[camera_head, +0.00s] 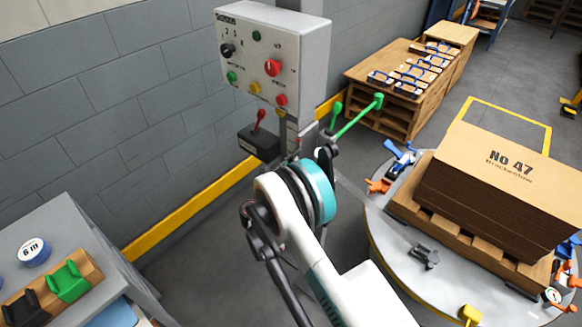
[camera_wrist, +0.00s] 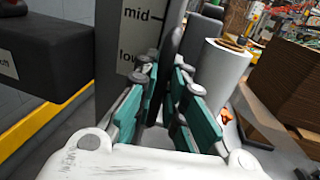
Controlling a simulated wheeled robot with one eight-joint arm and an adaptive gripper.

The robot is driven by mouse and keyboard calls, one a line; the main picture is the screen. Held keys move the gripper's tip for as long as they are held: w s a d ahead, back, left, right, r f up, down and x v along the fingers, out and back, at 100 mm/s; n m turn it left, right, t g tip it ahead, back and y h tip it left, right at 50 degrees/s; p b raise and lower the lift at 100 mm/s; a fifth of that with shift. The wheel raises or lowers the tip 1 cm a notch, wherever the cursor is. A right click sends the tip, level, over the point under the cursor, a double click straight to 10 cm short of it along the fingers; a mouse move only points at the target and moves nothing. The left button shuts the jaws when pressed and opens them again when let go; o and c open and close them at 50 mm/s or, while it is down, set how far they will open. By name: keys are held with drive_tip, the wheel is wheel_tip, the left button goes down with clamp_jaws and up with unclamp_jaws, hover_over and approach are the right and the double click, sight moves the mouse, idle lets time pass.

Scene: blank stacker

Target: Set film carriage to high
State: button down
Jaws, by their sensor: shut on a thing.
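A scale plate (camera_wrist: 138,40) on the grey column shows "mid" and a lower, partly hidden mark in the wrist view. In front of it a dark upright part (camera_wrist: 171,45), seemingly the film carriage's grip, stands between my finger pads. My gripper (camera_wrist: 168,82) is shut on it; the contact is partly hidden by the fingers. A white film roll (camera_wrist: 225,72) stands upright just right of the fingers. In the head view my gripper (camera_head: 325,152) is at the column below the control box, largely hidden by my arm. No "high" mark is readable.
A control box (camera_head: 272,55) with knobs and buttons tops the column. A black box with a red lever (camera_head: 259,125) is left of the column. A green-ended bar (camera_head: 358,115) sticks out at right. A turntable (camera_head: 390,245) bears a pallet of stacked cardboard (camera_head: 500,185).

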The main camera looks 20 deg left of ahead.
wheel_tip(320, 180, up, 3)
drive_tip(key=shift+f, duration=0.1)
drive_tip(key=c, duration=1.7)
unclamp_jaws()
drive_tip(key=shift+o, duration=0.2)
drive_tip(key=shift+s+a, duration=0.1)
drive_tip(key=shift+s, duration=0.05)
drive_tip(key=s+a, duration=0.2)
drive_tip(key=s, duration=0.9)
drive_tip(key=shift+s, duration=0.25)
